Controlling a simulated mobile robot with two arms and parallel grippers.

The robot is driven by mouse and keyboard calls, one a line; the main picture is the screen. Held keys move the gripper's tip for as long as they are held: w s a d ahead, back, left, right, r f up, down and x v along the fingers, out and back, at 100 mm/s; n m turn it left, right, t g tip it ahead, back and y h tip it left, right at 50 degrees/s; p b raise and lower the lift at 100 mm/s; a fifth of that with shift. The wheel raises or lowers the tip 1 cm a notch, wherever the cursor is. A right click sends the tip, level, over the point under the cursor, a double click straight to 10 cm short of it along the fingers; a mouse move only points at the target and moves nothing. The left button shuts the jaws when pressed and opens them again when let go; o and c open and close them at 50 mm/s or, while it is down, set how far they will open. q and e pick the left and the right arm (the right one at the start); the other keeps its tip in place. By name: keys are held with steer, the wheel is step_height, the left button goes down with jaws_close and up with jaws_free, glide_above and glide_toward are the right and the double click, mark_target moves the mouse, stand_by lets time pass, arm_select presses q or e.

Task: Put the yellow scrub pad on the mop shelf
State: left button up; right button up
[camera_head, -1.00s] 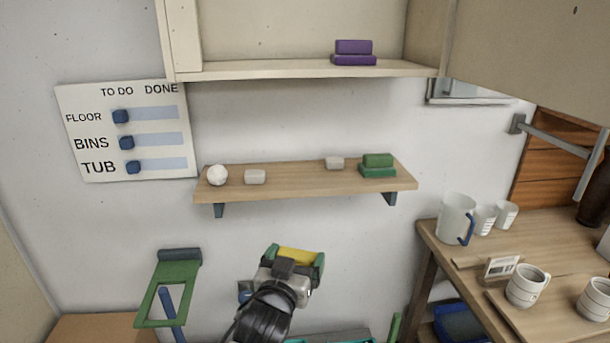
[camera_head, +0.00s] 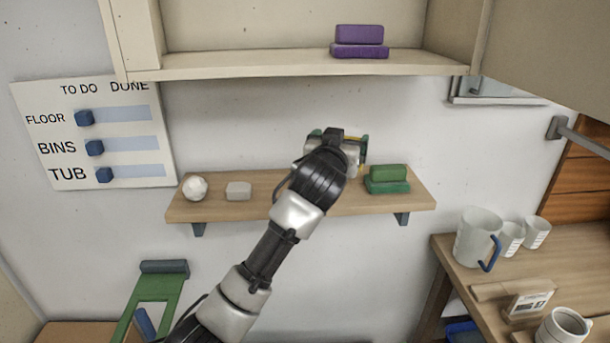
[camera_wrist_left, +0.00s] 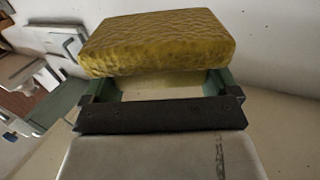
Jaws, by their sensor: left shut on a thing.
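The yellow scrub pad (camera_wrist_left: 158,42) fills the upper part of the left wrist view, held between the green fingers of my left gripper (camera_wrist_left: 158,86). In the head view my left gripper (camera_head: 338,142) is in front of the wall shelf (camera_head: 260,206), around the height of its top and left of the green pads. The wrist hides nearly all of the yellow pad there. I cannot tell whether the pad touches the shelf. No label marks this plain wooden shelf as the mop shelf. My right gripper is not in view.
The shelf holds a white ball (camera_head: 195,188), a pale block (camera_head: 238,191) and stacked green pads (camera_head: 388,180). Purple pads (camera_head: 360,42) sit in the cupboard (camera_head: 260,66) above. A table with mugs (camera_head: 478,238) stands at right. A board (camera_head: 95,140) hangs at left.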

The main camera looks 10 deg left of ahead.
arm_select(q)
steer(key=a, duration=0.1)
steer(key=a+p, duration=0.1)
steer(key=a+f, duration=0.1)
steer(key=a, duration=0.1)
steer(key=shift+s, duration=0.25)
steer(key=a+f+p, duration=0.1)
steer(key=a, duration=0.1)
steer(key=w+a+f, duration=0.1)
steer(key=a+f, duration=0.1)
steer(key=w+a+f+p, duration=0.1)
steer(key=a, duration=0.1)
steer(key=shift+w+f+p, duration=0.2)
steer(key=shift+w+p, duration=0.05)
steer(key=shift+p, duration=0.1)
steer(key=shift+a+f, duration=0.3)
steer(key=shift+f, duration=0.1)
step_height(320, 180, down, 3)
steer(key=shift+f+p, duration=0.15)
steer(key=shift+p, duration=0.5)
steer(key=shift+f, duration=0.25)
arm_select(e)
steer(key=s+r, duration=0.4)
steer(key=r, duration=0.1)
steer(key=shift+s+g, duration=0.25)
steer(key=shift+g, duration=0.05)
arm_select(q)
steer(key=o, duration=0.9)
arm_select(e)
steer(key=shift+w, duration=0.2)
